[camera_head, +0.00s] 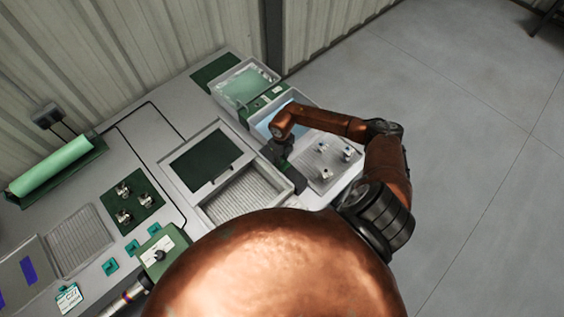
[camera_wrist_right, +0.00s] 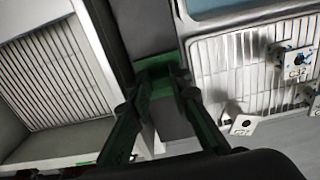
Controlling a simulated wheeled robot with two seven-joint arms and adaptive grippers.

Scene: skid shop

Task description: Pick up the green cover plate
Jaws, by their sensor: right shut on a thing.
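My right gripper (camera_head: 284,163) is low over the bench, by the divider between a ribbed tray and a tray of small metal parts. In the right wrist view its two fingers (camera_wrist_right: 160,88) point away from the camera and are closed on a small green piece (camera_wrist_right: 157,64), which I take to be the green cover plate. Most of the piece is hidden by the fingers, and I cannot tell whether it is clear of the surface below. My left gripper is not in view.
A ribbed tray (camera_head: 213,212) is left of the gripper; a tray with several metal parts (camera_head: 322,180) is right. A clear-lidded bin (camera_head: 272,73) stands behind. A green roll (camera_head: 50,166) lies at the far left. Open floor (camera_head: 470,110) is at right.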

